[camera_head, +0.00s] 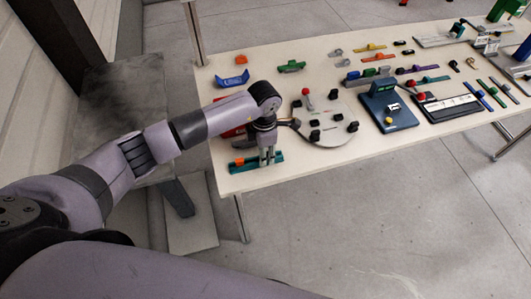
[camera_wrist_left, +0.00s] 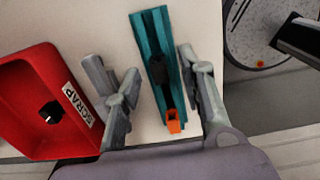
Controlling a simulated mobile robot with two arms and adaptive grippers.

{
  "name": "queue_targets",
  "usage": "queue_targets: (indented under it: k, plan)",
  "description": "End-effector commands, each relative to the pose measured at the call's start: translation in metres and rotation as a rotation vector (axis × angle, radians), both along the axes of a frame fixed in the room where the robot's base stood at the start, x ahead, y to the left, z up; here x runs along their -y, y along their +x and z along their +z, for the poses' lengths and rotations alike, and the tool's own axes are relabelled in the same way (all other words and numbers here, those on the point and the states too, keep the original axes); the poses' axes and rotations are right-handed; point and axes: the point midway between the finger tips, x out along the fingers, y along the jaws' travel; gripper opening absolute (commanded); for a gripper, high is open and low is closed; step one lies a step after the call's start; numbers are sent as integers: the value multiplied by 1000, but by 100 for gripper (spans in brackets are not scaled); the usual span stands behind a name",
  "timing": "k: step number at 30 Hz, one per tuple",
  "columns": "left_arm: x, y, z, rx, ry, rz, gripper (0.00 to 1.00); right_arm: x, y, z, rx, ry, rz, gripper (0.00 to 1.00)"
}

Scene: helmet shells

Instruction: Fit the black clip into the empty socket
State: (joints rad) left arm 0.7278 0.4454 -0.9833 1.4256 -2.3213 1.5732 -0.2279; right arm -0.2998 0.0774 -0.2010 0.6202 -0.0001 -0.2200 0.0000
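My left gripper (camera_head: 268,160) is above the near left corner of the table, over a teal rail (camera_head: 275,157). In the left wrist view its two fingers (camera_wrist_left: 150,68) are spread wide, one on each side of the teal rail (camera_wrist_left: 148,32), with gaps to both sides. A black clip (camera_wrist_left: 160,70) sits on the rail between the fingers. An orange clip (camera_wrist_left: 173,121) is on the same rail, nearer the wrist; it also shows in the head view (camera_head: 239,161). I cannot make out an empty socket. My right gripper is not in view.
A red SCRAP bin (camera_wrist_left: 30,75) with a black piece (camera_wrist_left: 50,112) in it stands beside the left finger. A round board (camera_head: 335,135) with several black pieces lies right of my gripper. A dark blue stand (camera_head: 395,120) and coloured rails are farther right.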

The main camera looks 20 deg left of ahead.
Motion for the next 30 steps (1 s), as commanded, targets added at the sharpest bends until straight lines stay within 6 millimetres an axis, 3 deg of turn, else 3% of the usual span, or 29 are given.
queue_targets:
  k: [4, 20, 30]
  plan:
    - [0, 0, 0, 0, 0, 0, 37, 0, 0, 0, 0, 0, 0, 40]
    - [0, 0, 0, -1, -1, 0, 2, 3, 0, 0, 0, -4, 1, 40]
    - [0, 0, 5, 1, -1, 0, 2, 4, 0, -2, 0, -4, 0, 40]
